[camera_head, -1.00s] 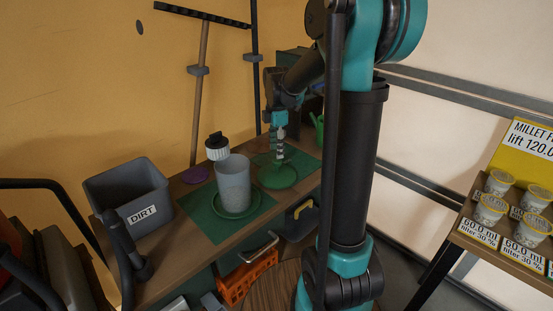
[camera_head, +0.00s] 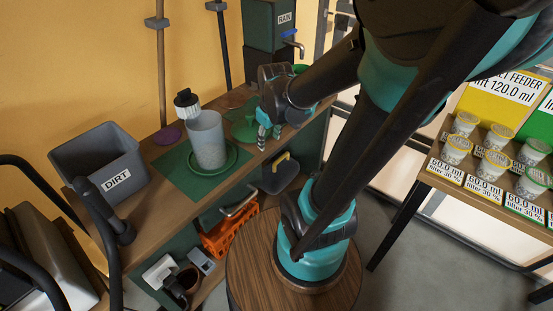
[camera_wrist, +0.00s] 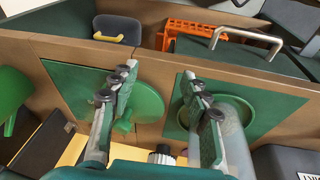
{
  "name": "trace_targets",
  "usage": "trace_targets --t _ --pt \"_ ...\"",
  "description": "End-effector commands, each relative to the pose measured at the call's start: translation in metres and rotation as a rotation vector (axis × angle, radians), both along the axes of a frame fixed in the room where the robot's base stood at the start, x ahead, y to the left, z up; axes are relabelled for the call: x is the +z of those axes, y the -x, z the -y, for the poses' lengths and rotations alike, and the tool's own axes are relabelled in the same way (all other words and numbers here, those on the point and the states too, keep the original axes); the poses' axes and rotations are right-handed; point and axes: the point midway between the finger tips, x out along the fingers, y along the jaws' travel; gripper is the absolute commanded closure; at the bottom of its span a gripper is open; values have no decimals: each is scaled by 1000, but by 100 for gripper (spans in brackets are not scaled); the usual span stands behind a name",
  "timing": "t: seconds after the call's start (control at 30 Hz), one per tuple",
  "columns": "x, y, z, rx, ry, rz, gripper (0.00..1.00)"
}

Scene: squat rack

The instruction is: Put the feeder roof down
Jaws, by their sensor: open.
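The feeder roof, a green disc with a knob (camera_head: 245,131), lies on a green mat on the bench in the head view. In the wrist view the disc (camera_wrist: 148,100) shows partly behind my left finger. My gripper (camera_head: 268,137) is open and empty, just to the right of the disc in the head view. Its two fingers also show in the wrist view (camera_wrist: 160,100), with nothing between them. The clear feeder tube (camera_head: 208,142) stands upright on a green dish (camera_head: 232,160), left of the roof. In the wrist view, my right finger partly covers the tube (camera_wrist: 238,135).
A black-and-white bottle (camera_head: 187,104) stands behind the tube. A grey DIRT bin (camera_head: 100,160) is at the bench's left end. A green RAIN tank (camera_head: 270,25) stands behind. An orange crate (camera_head: 230,232) sits below. Cups (camera_head: 456,149) stand on the right table.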

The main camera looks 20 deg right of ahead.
Motion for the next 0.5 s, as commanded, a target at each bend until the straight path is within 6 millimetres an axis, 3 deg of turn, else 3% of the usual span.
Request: trace_targets --t 0.1,0.2,0.5 --pt "-23 35 4 -231 -68 49 53" --pt "-36 53 6 -367 -114 77 53" --pt "-44 65 7 -472 -151 98 53"
